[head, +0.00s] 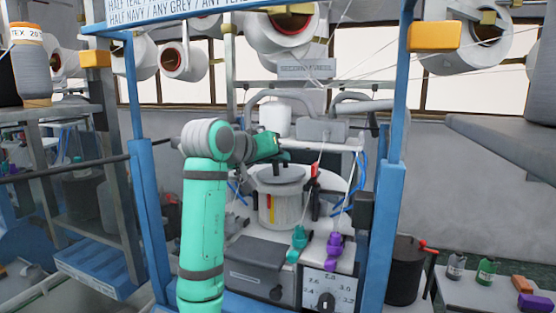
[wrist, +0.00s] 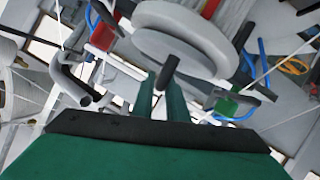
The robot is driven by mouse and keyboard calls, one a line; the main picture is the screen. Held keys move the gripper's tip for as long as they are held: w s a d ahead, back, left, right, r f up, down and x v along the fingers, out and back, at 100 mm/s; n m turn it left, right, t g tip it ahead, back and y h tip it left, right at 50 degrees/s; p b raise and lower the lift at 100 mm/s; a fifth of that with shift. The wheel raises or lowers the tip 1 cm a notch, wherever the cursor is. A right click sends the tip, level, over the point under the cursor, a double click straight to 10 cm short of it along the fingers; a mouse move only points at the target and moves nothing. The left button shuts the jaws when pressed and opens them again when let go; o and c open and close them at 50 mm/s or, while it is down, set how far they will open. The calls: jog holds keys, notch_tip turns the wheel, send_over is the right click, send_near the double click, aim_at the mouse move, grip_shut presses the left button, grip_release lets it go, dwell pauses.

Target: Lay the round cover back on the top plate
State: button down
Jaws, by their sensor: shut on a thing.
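The round cover (head: 281,175) is a flat grey disc with a dark knob. It is over the pale, ribbed cylinder of the knitting machine (head: 281,209). My gripper (head: 281,160) is above the disc and shut on its knob. In the wrist view the dark knob (wrist: 167,72) is between the green fingers, with the grey disc (wrist: 185,45) beyond it. The white, round top plate (head: 329,179) shows partly to the right of the disc. I cannot tell whether the disc touches what is below it.
Blue frame posts (head: 391,205) stand on both sides of the machine. Thin yarns and a red part (head: 314,172) are close to the disc's right.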

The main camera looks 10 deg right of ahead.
jog(key=c, duration=1.7)
grip_release()
jog(key=shift+f, duration=0.3)
jog(key=shift+c, duration=0.2)
jog(key=shift+r, duration=0.1)
jog(key=v, duration=1.2)
jog(key=shift+s, duration=0.1)
